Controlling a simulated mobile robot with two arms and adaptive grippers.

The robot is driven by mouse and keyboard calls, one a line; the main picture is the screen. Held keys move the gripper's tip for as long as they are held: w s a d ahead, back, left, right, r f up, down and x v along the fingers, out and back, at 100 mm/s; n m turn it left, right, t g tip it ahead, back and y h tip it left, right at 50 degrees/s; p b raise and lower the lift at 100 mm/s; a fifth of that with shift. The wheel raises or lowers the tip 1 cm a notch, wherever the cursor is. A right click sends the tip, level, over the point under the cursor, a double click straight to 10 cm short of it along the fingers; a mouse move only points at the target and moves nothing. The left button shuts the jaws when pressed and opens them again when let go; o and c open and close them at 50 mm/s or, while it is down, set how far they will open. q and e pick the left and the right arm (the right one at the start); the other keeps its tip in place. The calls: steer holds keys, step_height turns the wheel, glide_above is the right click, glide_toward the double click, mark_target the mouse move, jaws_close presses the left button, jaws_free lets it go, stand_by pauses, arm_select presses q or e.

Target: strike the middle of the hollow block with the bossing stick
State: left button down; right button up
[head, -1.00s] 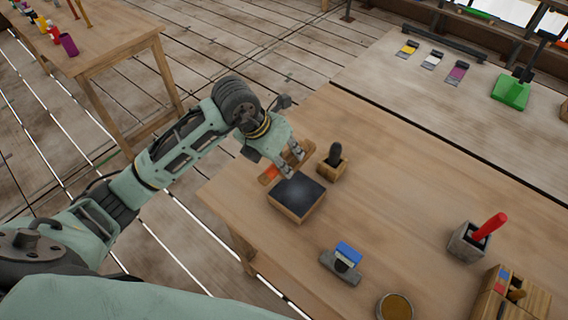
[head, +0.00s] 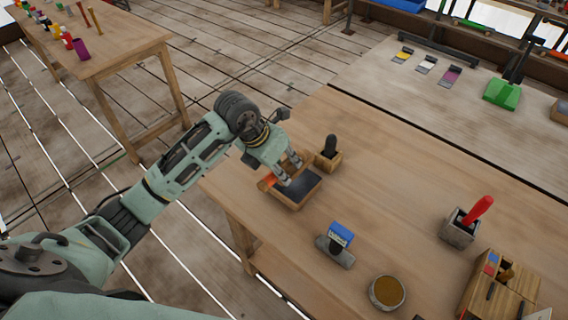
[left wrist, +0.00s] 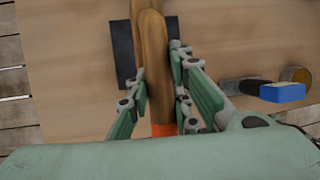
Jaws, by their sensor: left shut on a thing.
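The hollow block (head: 289,203) is a low wooden block with a dark top, near the left edge of the workbench. My left gripper (head: 290,172) is shut on the bossing stick (left wrist: 152,70), a rounded brown wooden stick with an orange end. In the head view the gripper's fingers hide most of the stick, and its orange part (head: 268,182) shows at the block's left. In the left wrist view the stick crosses over the dark top of the block (left wrist: 122,50). I cannot tell whether stick and block touch. My right gripper is out of view.
A small wooden holder (head: 328,160) with a dark-handled tool stands just behind the block. The bench's middle is clear.

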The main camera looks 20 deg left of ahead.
arm_select(q)
steer(key=shift+w, duration=0.1)
steer(key=shift+f+b, duration=0.4)
steer(key=shift+f, duration=0.05)
step_height(320, 180, down, 3)
steer(key=b, duration=0.3)
steer(key=shift+a+f, duration=0.1)
steer(key=shift+f, duration=0.1)
steer(key=shift+r+p, duration=0.3)
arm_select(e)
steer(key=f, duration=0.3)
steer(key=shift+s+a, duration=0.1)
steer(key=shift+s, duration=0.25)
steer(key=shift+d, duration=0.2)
